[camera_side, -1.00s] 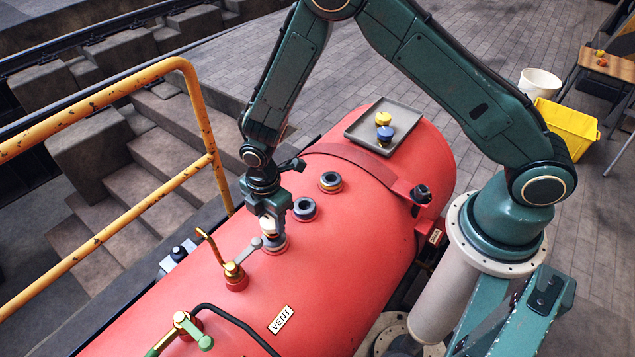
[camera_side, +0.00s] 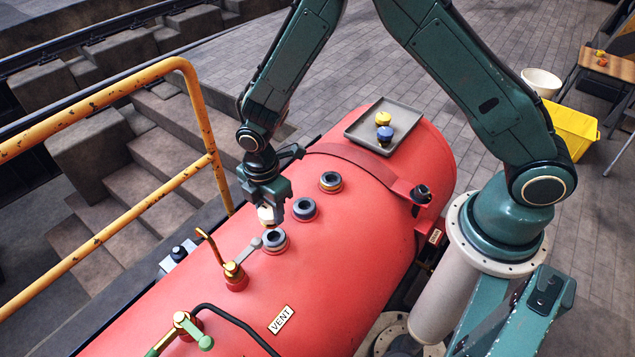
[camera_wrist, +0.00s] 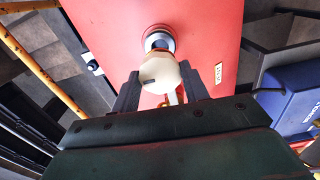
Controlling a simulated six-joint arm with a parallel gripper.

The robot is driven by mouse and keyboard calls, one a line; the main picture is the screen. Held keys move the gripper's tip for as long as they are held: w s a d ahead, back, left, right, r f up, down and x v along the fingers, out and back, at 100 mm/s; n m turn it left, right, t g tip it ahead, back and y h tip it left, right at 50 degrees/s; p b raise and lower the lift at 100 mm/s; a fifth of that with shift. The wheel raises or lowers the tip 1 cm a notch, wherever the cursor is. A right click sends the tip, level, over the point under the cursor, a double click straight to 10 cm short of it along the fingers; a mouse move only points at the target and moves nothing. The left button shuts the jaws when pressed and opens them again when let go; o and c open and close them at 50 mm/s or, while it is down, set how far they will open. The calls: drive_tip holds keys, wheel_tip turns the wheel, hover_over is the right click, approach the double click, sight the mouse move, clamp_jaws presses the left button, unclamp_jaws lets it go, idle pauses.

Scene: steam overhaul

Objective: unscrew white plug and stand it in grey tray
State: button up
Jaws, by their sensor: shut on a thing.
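The white plug (camera_side: 266,215) is held in my gripper (camera_side: 267,206), clear of the boiler and just above an empty threaded port (camera_side: 274,241). In the wrist view the white plug (camera_wrist: 159,73) sits between my two gripper fingers (camera_wrist: 156,88), with the open port (camera_wrist: 159,40) beyond it. The grey tray (camera_side: 369,121) lies flat on the far end of the red boiler (camera_side: 330,255). A yellow plug (camera_side: 382,117) and a blue plug (camera_side: 385,135) stand in it.
Two more open ports, a middle one (camera_side: 305,209) and a far one (camera_side: 330,182), line the boiler top toward the tray. A brass valve with a raised handle (camera_side: 233,270) stands close to the near port. A yellow railing (camera_side: 205,130) rises at the left.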

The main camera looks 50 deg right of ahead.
drive_tip(key=shift+w+d, duration=0.4)
drive_tip(key=shift+d, duration=0.1)
drive_tip(key=w+d+m, duration=0.3)
drive_tip(key=w+d, duration=0.1)
drive_tip(key=d, duration=0.7)
drive_tip(key=w+d+m, duration=0.3)
drive_tip(key=w+d, duration=0.1)
drive_tip(key=d, duration=0.6)
drive_tip(key=s+d+m, duration=0.2)
drive_tip(key=d+m, duration=0.1)
drive_tip(key=d, duration=0.9)
drive_tip(key=s+d+m, duration=0.2)
drive_tip(key=d+m, duration=0.1)
drive_tip(key=d, duration=1)
drive_tip(key=shift+s, duration=0.3)
drive_tip(key=shift+f, duration=0.15)
drive_tip(key=shift+f, duration=2.45)
drive_tip(key=shift+f, duration=0.35)
